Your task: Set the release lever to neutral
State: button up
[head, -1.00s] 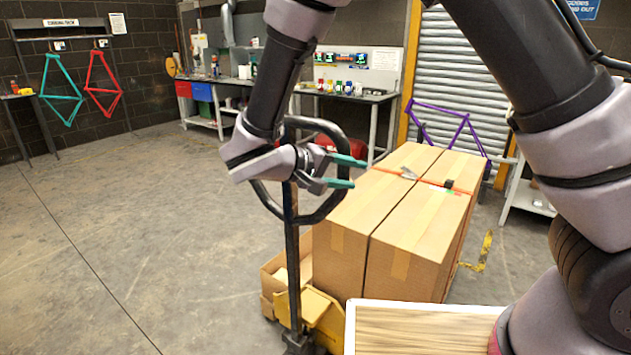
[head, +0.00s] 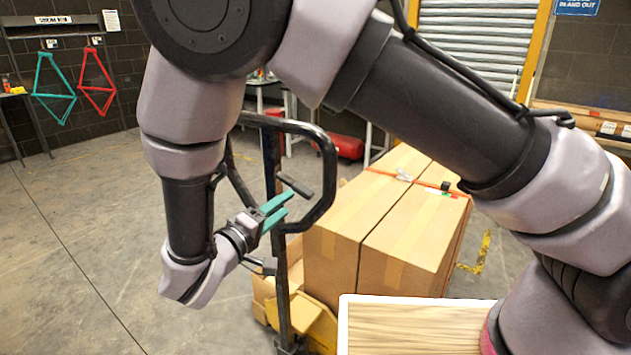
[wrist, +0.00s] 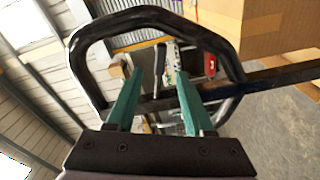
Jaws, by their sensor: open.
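The release lever (head: 295,185) is a short black bar inside the black loop handle (head: 330,165) of a pallet jack. In the wrist view the lever (wrist: 160,65) shows as a dark bar between the lines of my two fingers, within the loop (wrist: 86,68). My gripper (head: 283,203) has teal fingers, spread apart and empty, just below the lever and pointing up and right. It also shows in the wrist view (wrist: 160,74). I cannot tell whether a finger touches the lever.
Large strapped cartons (head: 325,262) stand right behind the handle. The yellow jack body (head: 312,318) is below. A wood-topped surface (head: 410,325) is at front right. Teal (head: 52,88) and red (head: 97,83) frames hang at the back left. Floor at left is clear.

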aim_at(305, 188)
jog(key=x, duration=1.1)
jog(key=shift+w, duration=0.2)
grip_shut()
dwell(1.1)
